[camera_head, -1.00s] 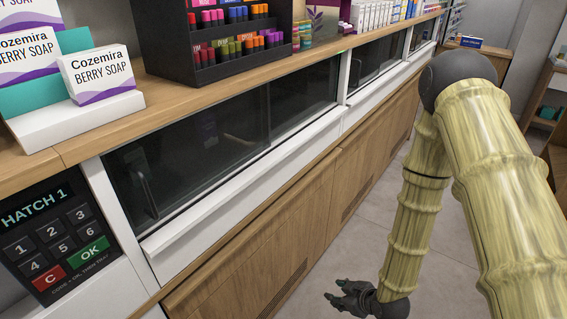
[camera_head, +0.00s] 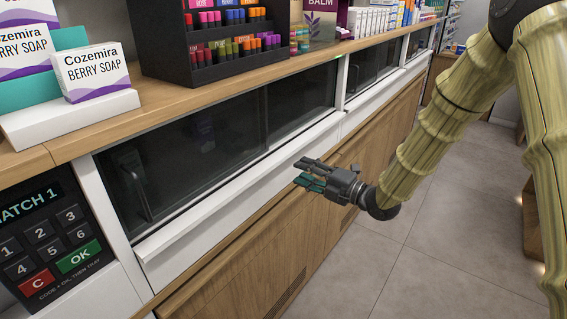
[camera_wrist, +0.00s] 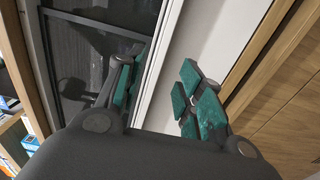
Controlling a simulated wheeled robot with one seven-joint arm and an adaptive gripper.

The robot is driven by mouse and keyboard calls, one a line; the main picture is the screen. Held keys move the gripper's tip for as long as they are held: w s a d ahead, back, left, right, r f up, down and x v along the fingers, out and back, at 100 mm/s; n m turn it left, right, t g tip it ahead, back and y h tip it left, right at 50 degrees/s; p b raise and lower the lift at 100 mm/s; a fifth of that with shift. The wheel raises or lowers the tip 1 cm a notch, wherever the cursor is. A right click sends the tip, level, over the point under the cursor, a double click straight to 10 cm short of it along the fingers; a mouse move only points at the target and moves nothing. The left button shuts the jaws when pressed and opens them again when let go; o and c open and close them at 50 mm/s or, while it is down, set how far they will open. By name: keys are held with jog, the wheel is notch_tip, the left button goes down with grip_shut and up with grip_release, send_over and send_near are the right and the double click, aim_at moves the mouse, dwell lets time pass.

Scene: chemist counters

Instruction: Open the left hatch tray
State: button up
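The left hatch has a dark glass window (camera_head: 190,150) with a dark upright handle (camera_head: 138,192) near its left end. A long white tray front (camera_head: 225,198) runs below the glass; it looks shut. My gripper (camera_head: 308,174) is in front of the right part of this white front, apart from it as far as I can tell. In the wrist view my gripper (camera_wrist: 160,90) is open and empty, with teal pads spread apart. The dark glass (camera_wrist: 80,60) lies behind its left finger and the white front (camera_wrist: 215,45) behind its right one.
A keypad (camera_head: 45,240) marked "HATCH 1", its label partly cut off, stands left of the window. Soap boxes (camera_head: 90,70) and a black display rack (camera_head: 215,65) stand on the wooden counter top. Wooden panels (camera_head: 270,260) lie below. The grey floor (camera_head: 400,265) is clear.

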aim_at(280, 162)
jog(key=p+x, duration=0.2)
jog(key=x, duration=0.6)
